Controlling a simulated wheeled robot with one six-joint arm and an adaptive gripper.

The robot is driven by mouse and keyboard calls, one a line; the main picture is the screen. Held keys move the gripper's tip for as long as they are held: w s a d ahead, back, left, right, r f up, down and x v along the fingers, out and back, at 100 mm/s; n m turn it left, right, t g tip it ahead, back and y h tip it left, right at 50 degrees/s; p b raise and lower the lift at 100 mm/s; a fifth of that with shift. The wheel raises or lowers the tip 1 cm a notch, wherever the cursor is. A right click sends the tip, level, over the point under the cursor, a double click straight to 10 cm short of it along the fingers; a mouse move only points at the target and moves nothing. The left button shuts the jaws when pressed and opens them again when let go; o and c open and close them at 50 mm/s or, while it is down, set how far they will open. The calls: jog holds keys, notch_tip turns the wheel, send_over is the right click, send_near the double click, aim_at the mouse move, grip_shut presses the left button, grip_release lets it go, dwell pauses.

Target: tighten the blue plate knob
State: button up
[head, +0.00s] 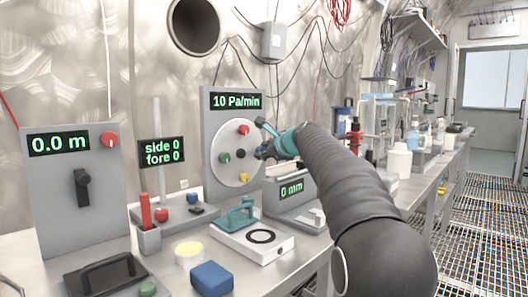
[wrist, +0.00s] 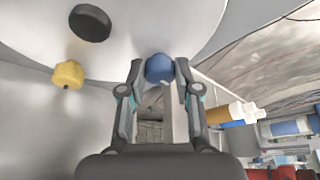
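The blue plate knob (wrist: 160,68) shows between my fingertips in the wrist view, near the edge of the pale round plate (wrist: 135,25). In the head view the plate (head: 232,173) is on a grey panel reading 10 Pa/min, and the blue knob is largely hidden by my gripper. My gripper (head: 266,138) is at the plate's right side with its fingers spread. In the wrist view my gripper (wrist: 160,66) has one finger on each side of the knob, with narrow gaps showing; I see no clear grip.
The plate also bears a red knob (head: 244,129), a green knob (head: 225,157), a yellow knob (wrist: 68,75) and a black centre knob (wrist: 90,23). A 0 mm display box (head: 291,189) stands below my arm.

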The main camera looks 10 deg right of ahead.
grip_shut()
jog(key=shift+r+p, duration=0.2)
jog(key=shift+p, duration=0.5)
jog(key=shift+r+m+g+p, duration=0.15)
jog(key=shift+m+g+p, duration=0.25)
jog(key=shift+p, duration=0.75)
jog(key=m+g+y+p, duration=0.1)
jog(key=p, duration=0.2)
jog(key=shift+d+m, duration=0.1)
jog(key=shift+m, duration=0.3)
jog(key=m+g+y, duration=0.1)
jog(key=m, duration=0.1)
jog(key=m+g+y, duration=0.1)
jog(key=m+y, duration=0.1)
jog(key=m, duration=0.1)
jog(key=m+y+p, duration=0.1)
jog(key=m, duration=0.1)
jog(key=shift+w+d+f+m+g+y, duration=0.25)
jog(key=shift+f+m+g+y, duration=0.05)
jog(key=shift+m+g+y, duration=0.1)
